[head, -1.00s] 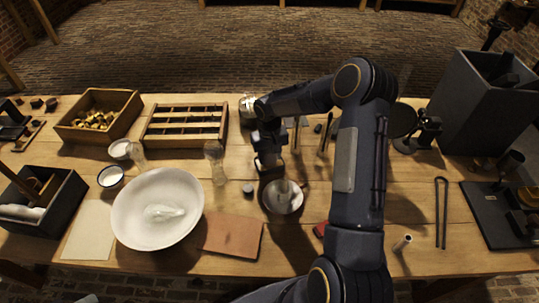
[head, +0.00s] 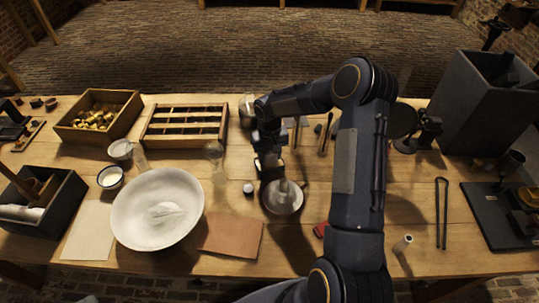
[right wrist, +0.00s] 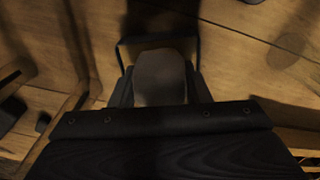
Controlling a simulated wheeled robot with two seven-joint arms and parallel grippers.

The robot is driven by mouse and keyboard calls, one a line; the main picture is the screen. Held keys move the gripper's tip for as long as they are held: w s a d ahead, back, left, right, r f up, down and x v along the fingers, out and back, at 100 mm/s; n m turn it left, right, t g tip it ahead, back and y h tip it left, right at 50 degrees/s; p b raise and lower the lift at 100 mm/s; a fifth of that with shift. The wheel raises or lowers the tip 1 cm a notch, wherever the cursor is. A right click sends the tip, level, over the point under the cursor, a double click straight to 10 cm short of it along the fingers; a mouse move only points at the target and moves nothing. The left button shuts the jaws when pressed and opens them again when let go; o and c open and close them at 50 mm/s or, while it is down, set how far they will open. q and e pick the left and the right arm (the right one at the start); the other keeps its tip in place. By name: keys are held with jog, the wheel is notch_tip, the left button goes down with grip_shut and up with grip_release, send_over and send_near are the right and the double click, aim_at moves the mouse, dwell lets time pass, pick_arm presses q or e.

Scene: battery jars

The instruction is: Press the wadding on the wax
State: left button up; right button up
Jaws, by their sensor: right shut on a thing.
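My right gripper (head: 272,170) reaches down just behind a small round metal pan (head: 270,205). In the right wrist view the gripper (right wrist: 160,95) is shut on a grey-brown rounded block (right wrist: 160,72); I cannot tell what it is. A pale upright piece (head: 284,190) shows at the pan, partly hidden by the gripper; I cannot tell whether they touch. A white crumpled piece, perhaps wadding (head: 165,214), lies in the large white bowl (head: 130,226). I cannot make out the wax. My left gripper is out of view.
A glass jar (head: 216,160) and a small light-topped piece (head: 248,188) stand left of the pan. A brown sheet (head: 231,237) lies in front. A slotted wooden rack (head: 185,142) is behind. A long dark tool (head: 441,212) lies to the right.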

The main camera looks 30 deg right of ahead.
aim_at(270, 151)
jog(key=shift+r+p, duration=1.85)
jog(key=shift+r, duration=1.6)
jog(key=shift+r, duration=0.15)
